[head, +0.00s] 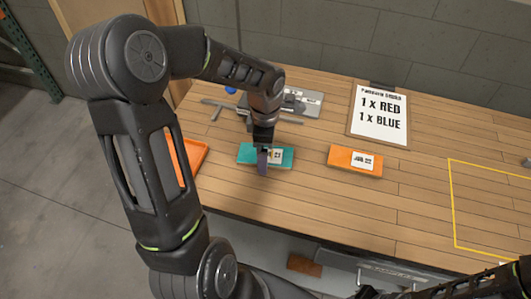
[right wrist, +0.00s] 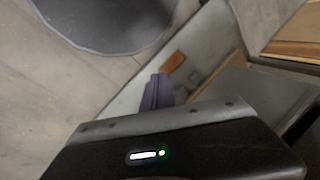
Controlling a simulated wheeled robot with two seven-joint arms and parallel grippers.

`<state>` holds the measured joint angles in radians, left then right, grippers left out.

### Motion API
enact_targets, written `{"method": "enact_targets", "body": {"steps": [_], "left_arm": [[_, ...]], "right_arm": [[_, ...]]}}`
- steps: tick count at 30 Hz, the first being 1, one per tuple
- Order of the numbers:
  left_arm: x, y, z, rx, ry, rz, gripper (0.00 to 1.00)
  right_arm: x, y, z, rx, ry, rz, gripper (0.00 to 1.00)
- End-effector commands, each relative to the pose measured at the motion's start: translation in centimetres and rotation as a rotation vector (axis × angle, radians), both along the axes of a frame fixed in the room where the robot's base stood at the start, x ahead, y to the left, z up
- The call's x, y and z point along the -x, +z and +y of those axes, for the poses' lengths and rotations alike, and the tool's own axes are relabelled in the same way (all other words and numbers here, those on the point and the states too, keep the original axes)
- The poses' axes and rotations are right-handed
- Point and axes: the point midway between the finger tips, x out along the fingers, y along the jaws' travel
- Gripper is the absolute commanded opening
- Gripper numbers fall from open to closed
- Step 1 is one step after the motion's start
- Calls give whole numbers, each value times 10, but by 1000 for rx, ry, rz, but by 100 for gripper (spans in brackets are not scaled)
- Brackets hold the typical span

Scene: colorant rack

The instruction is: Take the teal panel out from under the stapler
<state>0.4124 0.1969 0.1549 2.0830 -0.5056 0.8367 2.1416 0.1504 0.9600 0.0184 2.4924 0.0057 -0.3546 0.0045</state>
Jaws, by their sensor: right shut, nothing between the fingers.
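The teal panel (head: 246,153) lies flat on the wooden table, left of centre in the head view, with a white label on top. My left gripper (head: 262,166) points down over the panel's middle and hides part of it. Its fingers are seen edge-on, so I cannot tell whether they are open, or whether they touch the panel. I cannot make out a stapler on the panel. My right gripper (right wrist: 157,92) is shut and empty in the right wrist view, above the floor and lower shelf area, away from the panel.
An orange panel (head: 345,155) lies right of the teal one. Behind are a grey tray (head: 307,108) with small items, a grey tool (head: 218,105) and an order board (head: 352,128). An orange tray (head: 196,155) is at left. A yellow outline (head: 453,200) marks clear table at right.

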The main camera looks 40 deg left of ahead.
Motion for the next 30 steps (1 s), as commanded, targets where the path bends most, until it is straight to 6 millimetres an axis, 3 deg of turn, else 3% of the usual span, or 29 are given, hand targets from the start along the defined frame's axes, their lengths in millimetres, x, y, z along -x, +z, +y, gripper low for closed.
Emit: {"method": "enact_targets", "body": {"steps": [18,30], "left_arm": [[0,-2,0,0,0,-1,89],[0,-2,0,0,0,-1,57]], "right_arm": [[0,0,0,0,0,0,0],[0,0,0,0,0,0,0]]}}
